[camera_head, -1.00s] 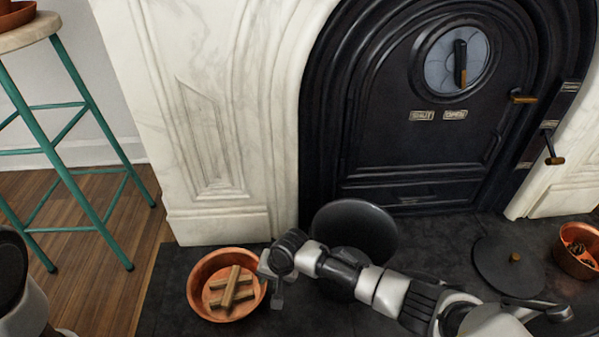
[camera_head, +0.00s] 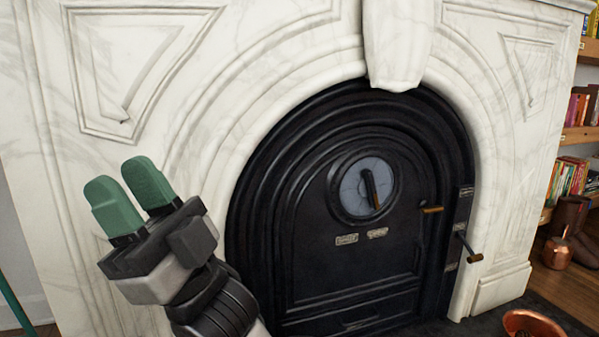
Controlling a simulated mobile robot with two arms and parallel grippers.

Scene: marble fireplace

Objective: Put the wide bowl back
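A copper bowl (camera_head: 533,324) is cut off by the bottom edge at the right, well away from the gripper. I cannot tell whether it is the wide bowl.
The white marble surround (camera_head: 70,190) frames a black arched fireplace door (camera_head: 380,260), with a brass-tipped handle (camera_head: 468,246) sticking out at its right. A copper pot (camera_head: 571,252) stands at the right below bookshelves (camera_head: 585,135).

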